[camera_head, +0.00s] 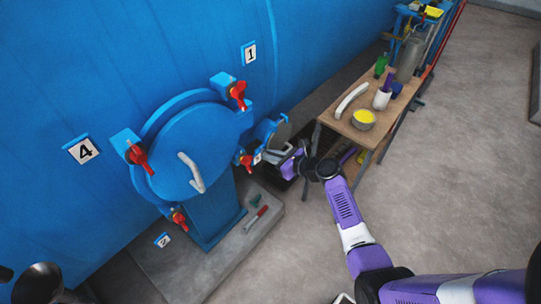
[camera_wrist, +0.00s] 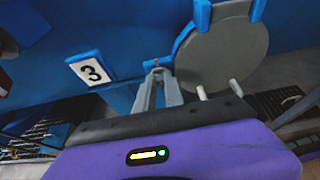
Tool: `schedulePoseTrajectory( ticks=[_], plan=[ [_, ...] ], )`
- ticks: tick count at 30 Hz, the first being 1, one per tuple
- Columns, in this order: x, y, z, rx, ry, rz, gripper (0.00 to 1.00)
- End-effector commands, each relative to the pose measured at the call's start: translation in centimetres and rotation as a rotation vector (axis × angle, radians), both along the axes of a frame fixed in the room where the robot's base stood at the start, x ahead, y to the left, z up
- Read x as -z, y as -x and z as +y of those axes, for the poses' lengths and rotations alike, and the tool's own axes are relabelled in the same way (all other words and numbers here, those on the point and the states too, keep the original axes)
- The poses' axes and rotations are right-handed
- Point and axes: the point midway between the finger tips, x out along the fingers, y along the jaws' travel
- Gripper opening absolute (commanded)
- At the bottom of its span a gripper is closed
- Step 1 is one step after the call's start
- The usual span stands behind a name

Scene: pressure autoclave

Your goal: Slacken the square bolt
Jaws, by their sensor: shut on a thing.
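My gripper (camera_wrist: 156,78) reaches forward in the wrist view, its two grey fingers close together at a small blue bracket beside a grey round plate (camera_wrist: 222,55). It is shut on what appears to be the square bolt, which is mostly hidden between the fingertips. In the head view my gripper (camera_head: 272,153) is at the small blue side port, just below its grey disc (camera_head: 282,134). The bolt itself cannot be made out there. A number 3 sign (camera_wrist: 91,72) is left of the fingers in the wrist view.
The big blue round door (camera_head: 190,150) with several red-handled clamps (camera_head: 238,93) stands left of my gripper. Open floor (camera_head: 450,180) lies further right.

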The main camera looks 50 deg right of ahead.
Motion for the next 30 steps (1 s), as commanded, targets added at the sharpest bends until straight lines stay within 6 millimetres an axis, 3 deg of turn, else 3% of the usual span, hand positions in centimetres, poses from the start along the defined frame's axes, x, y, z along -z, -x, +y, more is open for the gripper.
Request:
schedulePoseTrajectory(
  ticks=[11, 30],
  plan=[
    [0.1, 0.0, 0.4, -0.001, 0.163, -0.006, 0.00],
    [1.0, 0.0, 1.2, -0.002, 0.760, -0.028, 0.00]
  ],
)
